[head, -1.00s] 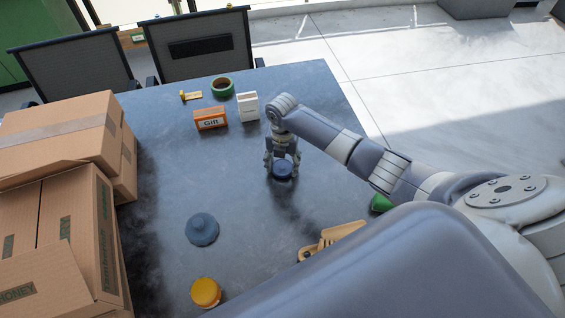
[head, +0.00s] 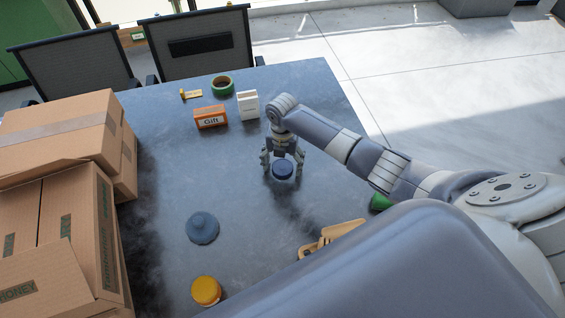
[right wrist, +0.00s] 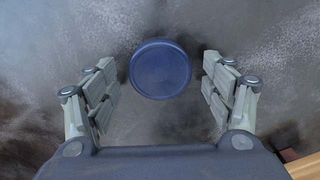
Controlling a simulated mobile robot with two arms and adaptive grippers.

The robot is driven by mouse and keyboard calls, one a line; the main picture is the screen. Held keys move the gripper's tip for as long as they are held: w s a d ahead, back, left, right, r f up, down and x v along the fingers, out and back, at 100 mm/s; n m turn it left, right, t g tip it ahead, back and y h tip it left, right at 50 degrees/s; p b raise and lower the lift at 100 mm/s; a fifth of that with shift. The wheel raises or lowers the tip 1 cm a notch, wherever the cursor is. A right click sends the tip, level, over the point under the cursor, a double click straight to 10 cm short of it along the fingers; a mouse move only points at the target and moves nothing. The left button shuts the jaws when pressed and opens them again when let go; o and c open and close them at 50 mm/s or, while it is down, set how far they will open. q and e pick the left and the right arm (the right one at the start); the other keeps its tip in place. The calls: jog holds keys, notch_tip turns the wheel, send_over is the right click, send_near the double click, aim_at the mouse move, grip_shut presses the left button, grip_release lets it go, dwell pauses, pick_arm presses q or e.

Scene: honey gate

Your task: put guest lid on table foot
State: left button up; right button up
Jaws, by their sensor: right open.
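A round dark blue lid-like disc (head: 283,170) is on the grey table (head: 165,180); it also shows in the right wrist view (right wrist: 160,69). My right gripper (head: 283,168) is open around it, with a finger on each side. In the right wrist view both fingers (right wrist: 160,95) stand apart from the disc, with a clear gap on each side. No label shows that tells which piece is the guest lid. The table foot cannot be made out. My left gripper is not in view.
A grey-blue knobbed piece (head: 202,229) and a yellow-topped jar (head: 206,291) stand front left. Cardboard boxes (head: 60,220) fill the left edge. A gift box (head: 211,117), white box (head: 248,106) and green tape roll (head: 222,86) stand behind. A wooden piece (head: 335,236) lies near front right.

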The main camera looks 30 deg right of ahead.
aim_at(282, 167)
notch_tip(282, 167, up, 12)
jog(key=b, duration=0.1)
jog(key=shift+f, duration=0.1)
dwell(0.6)
